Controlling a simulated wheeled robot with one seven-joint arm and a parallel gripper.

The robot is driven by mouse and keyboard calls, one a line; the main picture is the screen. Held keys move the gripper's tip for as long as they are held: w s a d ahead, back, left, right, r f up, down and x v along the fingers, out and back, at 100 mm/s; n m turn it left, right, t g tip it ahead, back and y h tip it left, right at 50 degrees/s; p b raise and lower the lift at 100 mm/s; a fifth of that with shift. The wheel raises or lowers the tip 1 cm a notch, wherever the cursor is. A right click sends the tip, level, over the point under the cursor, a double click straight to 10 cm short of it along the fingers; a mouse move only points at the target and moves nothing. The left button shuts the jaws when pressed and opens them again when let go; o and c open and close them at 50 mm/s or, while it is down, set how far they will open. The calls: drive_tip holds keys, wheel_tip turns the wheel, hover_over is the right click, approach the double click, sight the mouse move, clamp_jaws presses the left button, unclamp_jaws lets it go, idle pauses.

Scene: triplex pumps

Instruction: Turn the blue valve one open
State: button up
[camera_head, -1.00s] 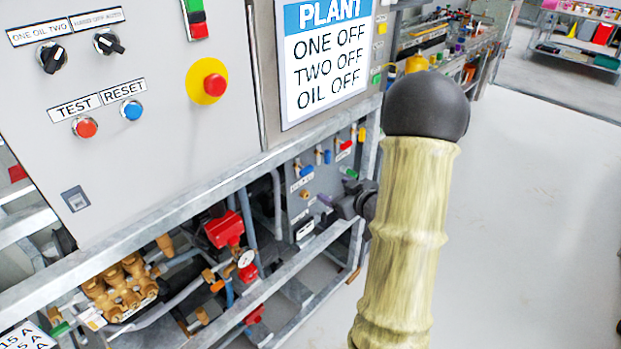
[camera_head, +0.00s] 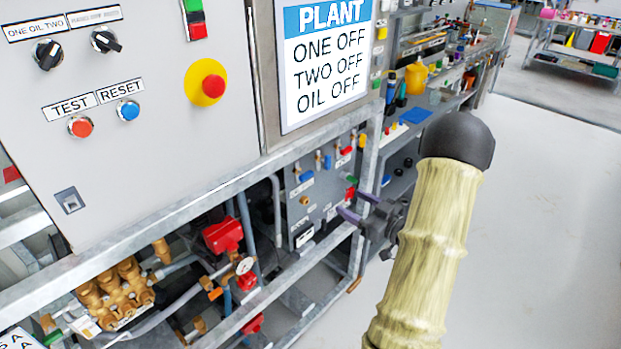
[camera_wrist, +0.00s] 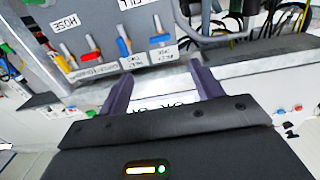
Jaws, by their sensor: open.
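My gripper (camera_head: 358,207) has purple fingers and is open and empty, just right of the lower valve panel in the head view. In the wrist view my gripper (camera_wrist: 161,72) points toward the panel's lower edge, with its fingers apart. Two blue valve handles (camera_wrist: 124,47) (camera_wrist: 161,39) stand beyond the fingertips, not between them. Their labels are too blurred to tell which is valve one. In the head view, blue handles (camera_head: 305,176) (camera_head: 327,161) show on the lower panel, left of my gripper.
A metal rail (camera_wrist: 250,70) runs close by the fingertips. A grey frame bar (camera_head: 290,265) lies below the panel. The floor (camera_head: 540,230) at the right is clear.

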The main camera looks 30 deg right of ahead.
sight(309, 177)
drive_tip(key=p+x, duration=0.1)
drive_tip(key=x, duration=1.4)
drive_tip(key=shift+w+a, duration=0.15)
drive_tip(key=shift+w, duration=0.25)
drive_tip(key=c, duration=1)
